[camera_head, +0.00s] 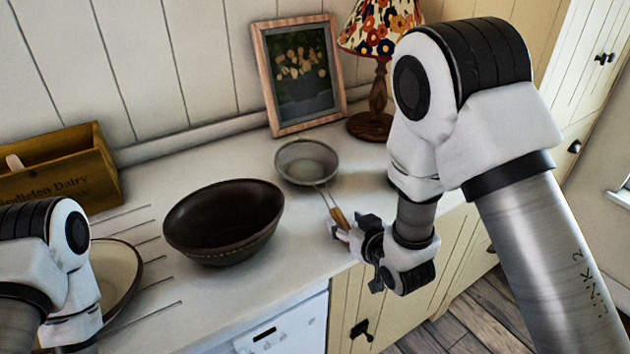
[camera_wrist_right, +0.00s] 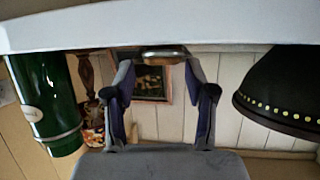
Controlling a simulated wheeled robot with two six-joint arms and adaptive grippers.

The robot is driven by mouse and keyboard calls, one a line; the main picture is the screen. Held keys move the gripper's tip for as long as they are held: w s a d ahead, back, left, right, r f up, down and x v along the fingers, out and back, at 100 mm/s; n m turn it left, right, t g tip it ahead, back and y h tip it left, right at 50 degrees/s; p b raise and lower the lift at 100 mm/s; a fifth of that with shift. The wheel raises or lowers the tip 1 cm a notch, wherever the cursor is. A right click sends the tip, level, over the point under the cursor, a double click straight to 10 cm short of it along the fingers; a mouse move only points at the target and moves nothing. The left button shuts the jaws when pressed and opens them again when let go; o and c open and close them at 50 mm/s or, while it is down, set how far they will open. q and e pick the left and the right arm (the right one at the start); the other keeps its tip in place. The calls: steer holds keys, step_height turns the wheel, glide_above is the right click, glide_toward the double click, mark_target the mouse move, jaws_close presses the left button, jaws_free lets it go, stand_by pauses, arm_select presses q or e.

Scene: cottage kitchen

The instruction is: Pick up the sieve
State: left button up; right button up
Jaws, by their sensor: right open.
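The sieve (camera_head: 307,162) lies on the white counter in the head view, its round mesh bowl toward the back. Its brown wooden handle (camera_head: 338,216) points toward the front edge. My right gripper (camera_head: 352,243) is open by the handle's end at the counter's front edge. In the right wrist view, my open fingers (camera_wrist_right: 158,95) frame a small brownish end (camera_wrist_right: 163,54), apparently the handle, near the counter edge. I cannot tell whether the fingers touch it. My left arm shows at lower left, but its gripper is out of view.
A dark bowl (camera_head: 225,222) stands left of the sieve. A framed picture (camera_head: 299,75) and a flowered lamp (camera_head: 381,30) stand behind. A wooden box (camera_head: 60,172) and a plate (camera_head: 117,275) are at left. A green canister (camera_wrist_right: 48,100) shows in the wrist view.

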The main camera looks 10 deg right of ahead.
mark_target(339, 215)
steer(key=shift+b+x, duration=0.3)
steer(key=shift+x, duration=2)
steer(key=shift+a+r, duration=0.1)
steer(key=shift+r, duration=0.1)
jaws_close()
